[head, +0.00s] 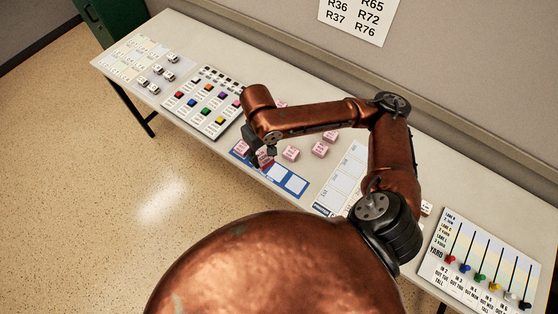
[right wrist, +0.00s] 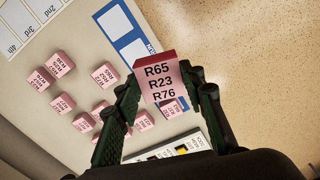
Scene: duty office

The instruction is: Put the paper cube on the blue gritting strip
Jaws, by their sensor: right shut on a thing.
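My right gripper (head: 259,157) is shut on a pink paper cube (head: 265,161). In the right wrist view, the fingers (right wrist: 160,90) clasp this cube (right wrist: 160,82) on both sides, and its face reads R65, R23, R76. The cube is over the blue gritting strip (head: 270,180) near the table's front edge; whether it touches the strip I cannot tell. The strip (right wrist: 119,40) has pale blank cells showing on one side of the cube. Another pink cube (head: 241,147) is at the strip's left end. My left gripper is out of view.
Several loose pink cubes (head: 291,153) lie behind the strip. A board with coloured blocks (head: 208,100) is to the left, a white card with boxes (head: 345,178) to the right. A lever panel (head: 478,260) is at far right. A wall sign (head: 358,15) lists codes.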

